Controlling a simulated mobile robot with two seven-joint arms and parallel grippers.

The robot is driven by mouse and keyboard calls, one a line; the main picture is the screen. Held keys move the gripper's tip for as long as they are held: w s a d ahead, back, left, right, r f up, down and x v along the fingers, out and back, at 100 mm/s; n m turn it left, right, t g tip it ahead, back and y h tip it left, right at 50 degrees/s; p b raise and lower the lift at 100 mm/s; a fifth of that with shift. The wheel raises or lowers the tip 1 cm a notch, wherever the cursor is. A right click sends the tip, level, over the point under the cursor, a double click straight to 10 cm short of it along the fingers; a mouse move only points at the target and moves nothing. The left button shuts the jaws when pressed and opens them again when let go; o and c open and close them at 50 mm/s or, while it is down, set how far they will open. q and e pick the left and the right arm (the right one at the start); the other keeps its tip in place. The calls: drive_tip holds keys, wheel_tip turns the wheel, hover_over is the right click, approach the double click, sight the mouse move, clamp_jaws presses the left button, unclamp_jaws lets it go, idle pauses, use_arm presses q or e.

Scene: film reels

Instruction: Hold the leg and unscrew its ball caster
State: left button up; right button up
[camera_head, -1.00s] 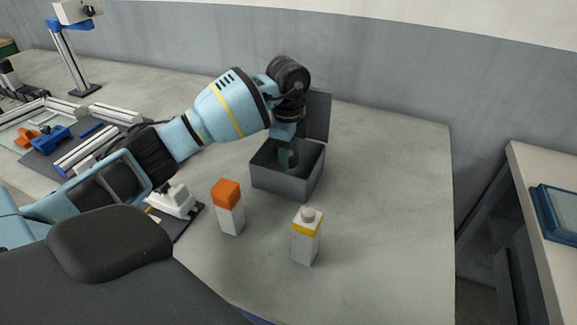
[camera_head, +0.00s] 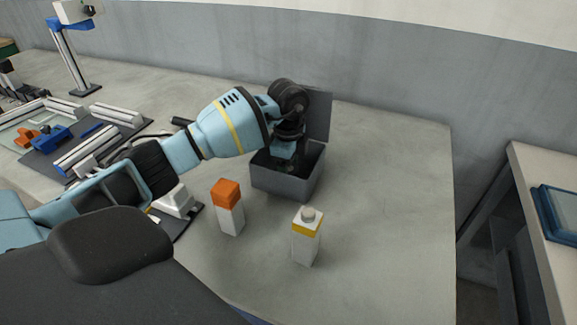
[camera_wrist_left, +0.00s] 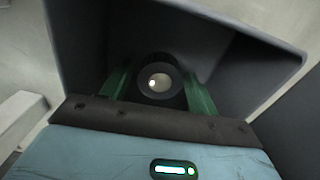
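My left gripper (camera_wrist_left: 160,92) reaches down into an open grey box (camera_head: 283,186); in the head view its fingertips are hidden by the box and wrist. In the left wrist view, its two green fingers stand on either side of a dark round piece with a shiny pale ball-like centre, which looks like the ball caster (camera_wrist_left: 160,77). The fingers appear to press on its sides. The box's grey inner wall (camera_wrist_left: 85,45) surrounds it. No leg can be clearly made out with the caster. My right gripper is not in view.
A white block with an orange top (camera_head: 228,207) and a white bottle with a yellow band (camera_head: 306,236) stand in front of the box. Metal profiles (camera_head: 85,155) and a blue part (camera_head: 52,138) lie at left. The table (camera_head: 395,190) is clear on the right.

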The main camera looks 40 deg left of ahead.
use_arm(q)
drive_tip(key=shift+o, duration=0.4)
wheel_tip(320, 180, up, 12)
drive_tip(key=shift+r+p, duration=0.15)
drive_tip(key=shift+p, duration=0.15)
idle(0.5)
